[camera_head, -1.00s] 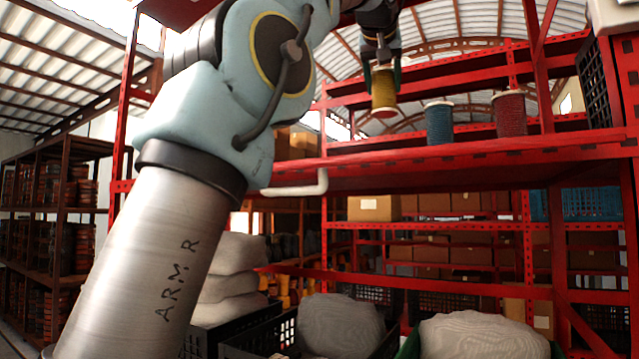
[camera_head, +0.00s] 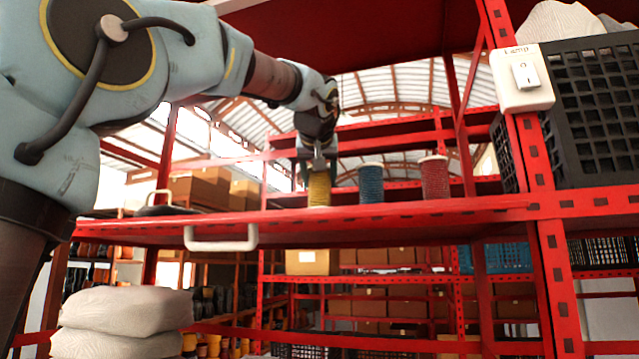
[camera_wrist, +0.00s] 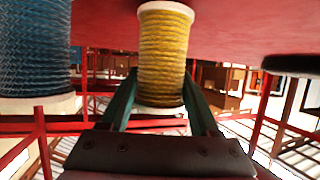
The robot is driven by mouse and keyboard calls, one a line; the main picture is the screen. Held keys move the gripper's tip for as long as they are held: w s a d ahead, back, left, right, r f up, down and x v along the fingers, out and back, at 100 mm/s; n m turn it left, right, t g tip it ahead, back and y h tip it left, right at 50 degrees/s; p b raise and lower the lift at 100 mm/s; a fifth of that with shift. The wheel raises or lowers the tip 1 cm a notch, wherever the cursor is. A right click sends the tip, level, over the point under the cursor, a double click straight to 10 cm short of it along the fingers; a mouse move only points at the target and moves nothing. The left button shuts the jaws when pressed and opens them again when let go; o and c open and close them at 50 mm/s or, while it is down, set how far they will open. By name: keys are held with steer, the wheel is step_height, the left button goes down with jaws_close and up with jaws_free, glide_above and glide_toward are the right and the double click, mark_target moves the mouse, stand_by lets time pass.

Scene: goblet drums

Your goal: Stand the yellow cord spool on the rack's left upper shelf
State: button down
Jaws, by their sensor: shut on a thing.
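The yellow cord spool (camera_head: 319,190) is upright in my gripper (camera_head: 318,172), at the red upper shelf (camera_head: 400,212), left of a blue spool (camera_head: 370,184) and a dark red spool (camera_head: 435,180). Its lower end is level with the shelf's front edge; I cannot tell for sure whether it touches the shelf. In the wrist view, the yellow spool (camera_wrist: 163,55) is between the two green fingers of my gripper (camera_wrist: 160,80), which are shut on it. The blue spool (camera_wrist: 35,45) stands close by there, apart from it.
A dark round item (camera_head: 166,210) lies on the shelf further left. A white handle-like bar (camera_head: 221,238) is on the shelf front. A red upright (camera_head: 535,170) with a white switch box (camera_head: 523,77) and a black crate (camera_head: 600,110) are at the right.

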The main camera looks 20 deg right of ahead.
steer(key=shift+f, duration=0.55)
steer(key=shift+c, duration=0.6)
jaws_free()
steer(key=shift+s, duration=0.15)
steer(key=b+v, duration=0.4)
steer(key=v, duration=0.8)
steer(key=shift+b, duration=0.35)
